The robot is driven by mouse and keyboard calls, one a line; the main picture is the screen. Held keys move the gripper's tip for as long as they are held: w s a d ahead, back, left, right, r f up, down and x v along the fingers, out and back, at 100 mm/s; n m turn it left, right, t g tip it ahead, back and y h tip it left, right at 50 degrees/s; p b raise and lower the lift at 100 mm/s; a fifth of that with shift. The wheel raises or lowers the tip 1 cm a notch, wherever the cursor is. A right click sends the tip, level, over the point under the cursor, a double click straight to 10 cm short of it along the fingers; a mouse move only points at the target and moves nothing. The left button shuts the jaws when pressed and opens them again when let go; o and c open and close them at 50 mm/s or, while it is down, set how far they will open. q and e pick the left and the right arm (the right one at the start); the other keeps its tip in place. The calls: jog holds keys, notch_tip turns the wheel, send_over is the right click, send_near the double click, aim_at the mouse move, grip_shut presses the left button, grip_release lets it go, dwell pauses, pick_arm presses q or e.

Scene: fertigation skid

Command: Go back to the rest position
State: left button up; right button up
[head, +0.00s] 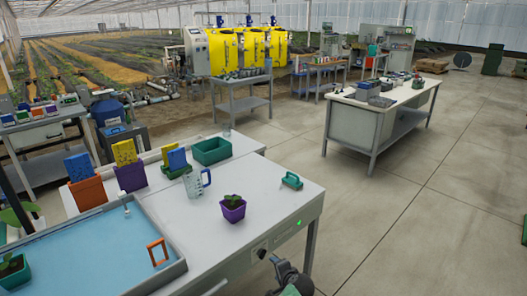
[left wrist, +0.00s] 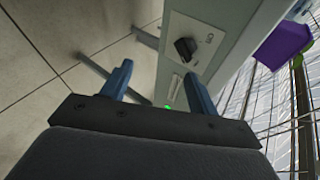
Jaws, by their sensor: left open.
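My left gripper (head: 277,264) shows at the bottom of the head view, just off the front edge of the grey bench (head: 280,205). In the left wrist view its two blue-grey fingers (left wrist: 158,85) stand apart with nothing between them. Beyond them in that view are the bench's front panel with a black knob (left wrist: 186,48) and a small green light. My right gripper is in neither view.
A second table (head: 385,110) stands behind.

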pick_arm(q)
jog(key=s+a+f+n+g+h, duration=0.1)
jog(key=s+a+f+n+g, duration=0.2)
jog(key=s+a+f, duration=0.4)
jog(key=s+a+f+n+g+h, duration=0.2)
jog(key=s+a+f, duration=0.5)
jog(key=s, duration=1.7)
jog(key=s+a+f+n+g+h, duration=0.2)
jog(key=s+a+f+n+g, duration=0.2)
jog(key=s, duration=1.1)
jog(key=a+f+n, duration=0.1)
jog(key=a+f, duration=0.2)
jog(key=shift+s+a+f+n, duration=0.15)
jog(key=shift+s+a+n, duration=0.1)
jog(key=shift+n, duration=0.05)
